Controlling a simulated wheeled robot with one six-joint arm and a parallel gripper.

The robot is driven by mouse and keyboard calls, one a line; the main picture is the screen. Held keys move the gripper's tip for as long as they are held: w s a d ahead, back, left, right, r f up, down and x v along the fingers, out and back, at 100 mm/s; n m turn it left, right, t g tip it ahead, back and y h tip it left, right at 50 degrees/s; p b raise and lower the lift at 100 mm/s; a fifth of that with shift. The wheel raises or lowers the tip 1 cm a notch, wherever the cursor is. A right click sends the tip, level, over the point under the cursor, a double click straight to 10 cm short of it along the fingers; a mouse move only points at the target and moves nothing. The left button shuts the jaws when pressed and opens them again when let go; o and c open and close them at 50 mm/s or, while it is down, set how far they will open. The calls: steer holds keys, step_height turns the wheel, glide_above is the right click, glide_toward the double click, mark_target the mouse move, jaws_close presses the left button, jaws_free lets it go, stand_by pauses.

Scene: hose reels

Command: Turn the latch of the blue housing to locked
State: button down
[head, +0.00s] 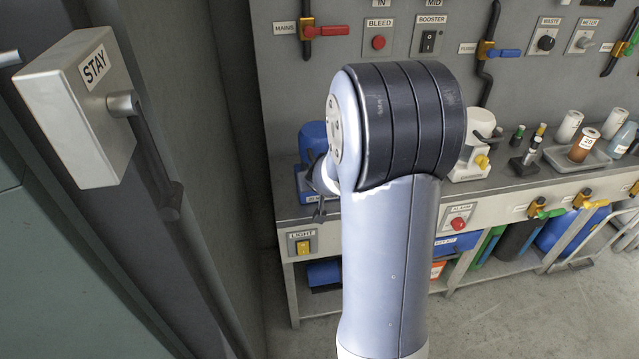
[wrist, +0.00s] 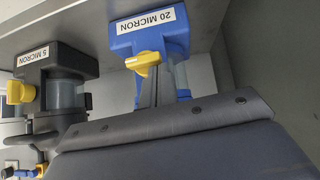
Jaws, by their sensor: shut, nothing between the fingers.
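The blue housing (wrist: 125,45) labelled "20 MICRON" is at the top centre of the wrist view, with a yellow latch (wrist: 143,63) on its front. In the head view the blue housing (head: 313,137) stands on the bench left of my arm, which partly hides it. My gripper (wrist: 154,92) is shut and empty, its dark fingers close to the yellow latch. I cannot tell whether they touch it. In the head view my gripper (head: 319,212) shows only in part beside the blue housing.
A dark housing (wrist: 60,60) labelled "5 MICRON", with its own yellow latch, is left of the blue one in the wrist view. A grey panel with valves and switches (head: 430,40) rises behind the bench (head: 400,205). A grey "STAY" box with a lever (head: 75,115) is at left.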

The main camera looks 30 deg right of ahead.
steer(key=shift+a+f+h+b, duration=0.25)
steer(key=shift+h+b, duration=0.15)
steer(key=shift+b, duration=1.05)
steer(key=f+n+h+b, duration=0.1)
steer(key=h+b, duration=0.1)
steer(key=b, duration=0.6)
steer(key=a+f+n+h+b, duration=0.1)
steer(key=n+h+b, duration=0.1)
steer(key=b, duration=0.6)
steer(key=f+n+h+b, duration=0.1)
steer(key=h+b, duration=0.2)
steer(key=b, duration=0.5)
steer(key=shift+w+a+f+n+g+h, duration=0.25)
steer(key=shift+w+a+n+g+h, duration=0.05)
steer(key=shift+a+n+g+h, duration=0.1)
steer(key=h+b, duration=0.1)
steer(key=b, duration=0.1)
steer(key=n+b, duration=0.1)
steer(key=shift+d+f+n+h+b, duration=0.1)
steer(key=shift+f+n+h+b, duration=0.2)
steer(key=shift+f+h+b, duration=0.1)
steer(key=shift+t+h+b, duration=0.3)
steer(key=shift+b, duration=0.2)
steer(key=shift+s+d, duration=0.1)
steer(key=shift+d+f+b, duration=0.1)
steer(key=shift+f+b, duration=0.1)
steer(key=shift+b, duration=0.3)
steer(key=shift+r, duration=0.15)
